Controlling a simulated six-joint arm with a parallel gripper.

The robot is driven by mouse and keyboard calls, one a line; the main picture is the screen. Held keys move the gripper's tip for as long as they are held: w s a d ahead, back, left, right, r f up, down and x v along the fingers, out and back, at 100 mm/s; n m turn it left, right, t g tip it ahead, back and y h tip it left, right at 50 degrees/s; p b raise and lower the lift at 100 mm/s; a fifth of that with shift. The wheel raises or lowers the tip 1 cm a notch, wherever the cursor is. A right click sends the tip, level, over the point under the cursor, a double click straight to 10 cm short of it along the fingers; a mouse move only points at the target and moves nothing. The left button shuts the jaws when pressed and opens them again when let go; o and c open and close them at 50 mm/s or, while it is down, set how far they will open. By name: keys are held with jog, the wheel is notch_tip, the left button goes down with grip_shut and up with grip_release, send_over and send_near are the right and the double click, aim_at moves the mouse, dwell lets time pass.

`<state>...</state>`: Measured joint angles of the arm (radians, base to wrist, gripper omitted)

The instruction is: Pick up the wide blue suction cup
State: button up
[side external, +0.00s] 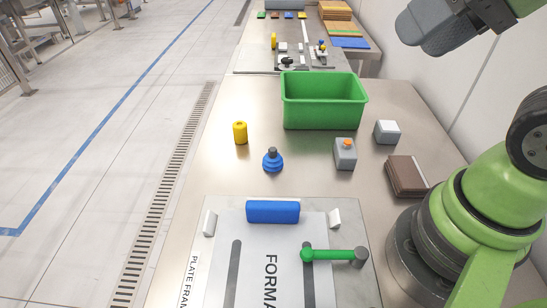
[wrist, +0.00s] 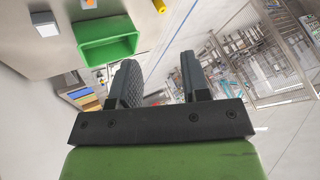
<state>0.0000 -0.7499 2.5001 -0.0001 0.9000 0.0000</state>
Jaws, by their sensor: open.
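The wide blue suction cup (side external: 273,162) stands upright on the steel table, with a dark stub on top and a flared blue base. It is left of centre in the side external view, in front of the green bin. I do not see it in the wrist view. My gripper (wrist: 160,80) is open and empty in the wrist view, its two dark fingers apart. In the side external view only a dark part of my gripper (side external: 430,32) shows at the top right, high above the table and well away from the cup.
A green bin (side external: 324,107) stands behind the cup, with a yellow cylinder (side external: 240,133) to the left. A grey box with an orange top (side external: 345,154), a grey block (side external: 387,132) and a brown block (side external: 407,176) are right. A blue bar (side external: 272,212) lies on the plate in front.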

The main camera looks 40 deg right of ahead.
jog(key=o, duration=0.6)
jog(key=shift+o, duration=0.2)
jog(key=g+h, duration=0.2)
jog(key=g, duration=0.4)
send_over(273, 149)
jog(key=s, duration=0.1)
notch_tip(273, 149, down, 16)
jog(key=shift+m+g, duration=0.3)
jog(key=shift+g, duration=0.3)
jog(key=f, duration=0.9)
jog(key=shift+w+a+f, duration=0.15)
jog(key=shift+w+f, duration=0.05)
jog(key=shift+w, duration=0.15)
jog(key=shift+w+f, duration=0.2)
jog(key=shift+f, duration=2.6)
